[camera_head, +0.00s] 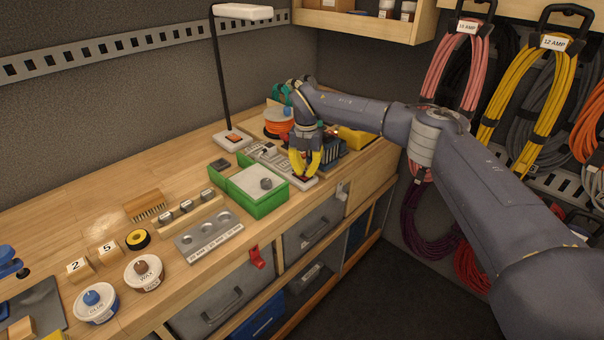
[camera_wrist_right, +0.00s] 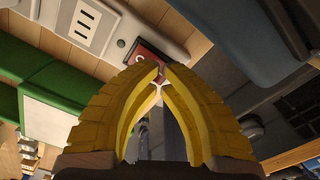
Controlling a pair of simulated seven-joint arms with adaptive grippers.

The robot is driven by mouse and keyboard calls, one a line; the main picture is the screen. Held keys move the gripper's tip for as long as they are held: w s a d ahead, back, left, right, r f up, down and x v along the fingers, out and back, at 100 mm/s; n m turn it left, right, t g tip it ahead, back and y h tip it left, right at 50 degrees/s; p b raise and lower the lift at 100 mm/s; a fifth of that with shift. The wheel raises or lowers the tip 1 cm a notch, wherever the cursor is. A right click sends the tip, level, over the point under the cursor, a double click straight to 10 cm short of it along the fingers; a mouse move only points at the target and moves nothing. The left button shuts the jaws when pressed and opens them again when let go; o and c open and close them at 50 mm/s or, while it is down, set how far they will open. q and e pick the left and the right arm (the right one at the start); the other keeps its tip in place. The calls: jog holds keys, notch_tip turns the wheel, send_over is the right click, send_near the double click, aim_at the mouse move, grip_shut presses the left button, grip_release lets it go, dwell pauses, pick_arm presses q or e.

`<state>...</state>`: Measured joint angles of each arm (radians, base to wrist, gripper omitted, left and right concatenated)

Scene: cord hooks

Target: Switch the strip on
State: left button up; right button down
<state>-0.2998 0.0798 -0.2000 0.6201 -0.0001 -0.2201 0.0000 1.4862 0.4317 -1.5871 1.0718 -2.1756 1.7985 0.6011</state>
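The power strip (camera_head: 262,154) is a pale grey bar with sockets on the bench, behind the green box. It also shows in the right wrist view (camera_wrist_right: 110,28), with a socket face and a dark red rocker switch (camera_wrist_right: 148,56) near its end. My right gripper (camera_head: 302,174) points down over the strip's near end, its yellow fingers together and empty. In the right wrist view the fingertips (camera_wrist_right: 161,70) are right by the switch's edge; I cannot tell if they touch it. The fingers hide part of the switch. My left gripper is not in view.
A green box (camera_head: 262,204) stands just in front of the strip. A lamp (camera_head: 232,139) stands behind it, and an orange cord spool (camera_head: 278,122) is close to my right wrist. A grey tray (camera_head: 209,240) lies nearer the front. Coiled cords (camera_head: 530,100) hang on the right wall.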

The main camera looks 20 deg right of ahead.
jog(key=shift+r, duration=2.75)
